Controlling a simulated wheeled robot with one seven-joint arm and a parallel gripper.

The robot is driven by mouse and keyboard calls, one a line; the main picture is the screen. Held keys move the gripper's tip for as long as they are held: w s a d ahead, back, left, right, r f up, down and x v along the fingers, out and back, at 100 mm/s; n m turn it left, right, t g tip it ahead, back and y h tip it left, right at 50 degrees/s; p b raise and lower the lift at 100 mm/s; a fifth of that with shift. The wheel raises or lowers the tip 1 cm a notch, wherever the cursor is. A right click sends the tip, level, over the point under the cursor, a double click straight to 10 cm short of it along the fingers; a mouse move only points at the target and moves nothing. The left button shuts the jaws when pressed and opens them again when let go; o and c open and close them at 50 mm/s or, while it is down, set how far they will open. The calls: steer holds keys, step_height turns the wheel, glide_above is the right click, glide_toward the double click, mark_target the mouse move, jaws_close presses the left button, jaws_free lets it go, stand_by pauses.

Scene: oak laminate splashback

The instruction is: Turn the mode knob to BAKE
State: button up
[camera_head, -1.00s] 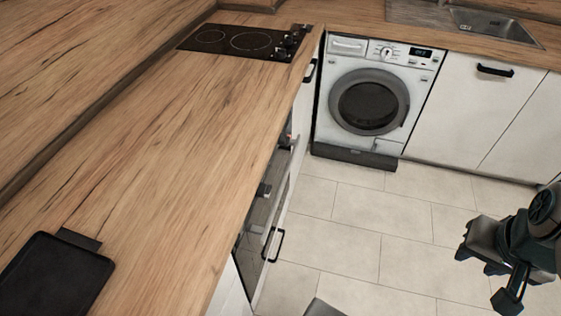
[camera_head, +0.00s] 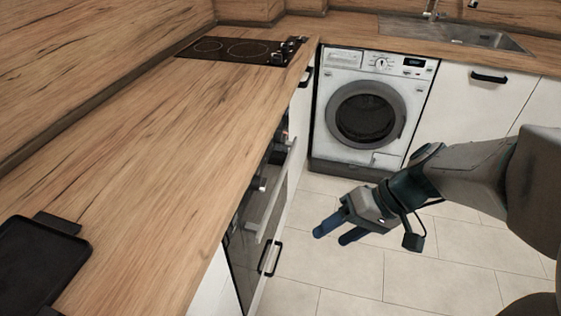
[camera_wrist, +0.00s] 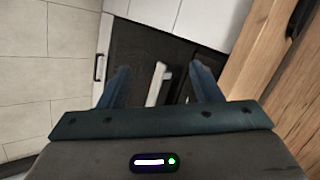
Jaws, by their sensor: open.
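The dark oven front (camera_head: 247,228) is in the cabinet run below the left counter, seen at a steep angle in the head view. Small fittings show along its edge, but I cannot tell which is the mode knob, and no BAKE label is legible. My gripper (camera_head: 333,235) is open and empty, in front of the oven and apart from it, above the floor. In the wrist view, the dark oven front (camera_wrist: 130,45) lies beyond my open fingers, with a pale bar, likely a handle (camera_wrist: 156,83), showing between them.
The wooden counter (camera_head: 150,130) runs along the left, with a black tray (camera_head: 40,262) near and a hob (camera_head: 235,50) far. A washing machine (camera_head: 368,110) stands at the back. The tiled floor (camera_head: 340,270) around my gripper is clear.

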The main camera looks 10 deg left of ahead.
steer(key=w+a+f+n+y+b, duration=0.2)
steer(key=w+a+f+y+b, duration=0.3)
steer(key=w+f+y+b, duration=0.15)
steer(key=t+y+b, duration=0.4)
steer(key=t, duration=0.1)
glide_toward(260, 184)
steer(key=shift+n+h, duration=0.25)
steer(key=shift+n, duration=0.15)
steer(key=a, duration=0.2)
steer(key=w+a, duration=0.1)
steer(key=a, duration=0.2)
steer(key=w+a, duration=0.1)
steer(key=a, duration=0.2)
steer(key=shift+w+a+f, duration=0.15)
steer(key=shift+w+f, duration=0.05)
steer(key=shift+f, duration=0.05)
steer(key=c, duration=1)
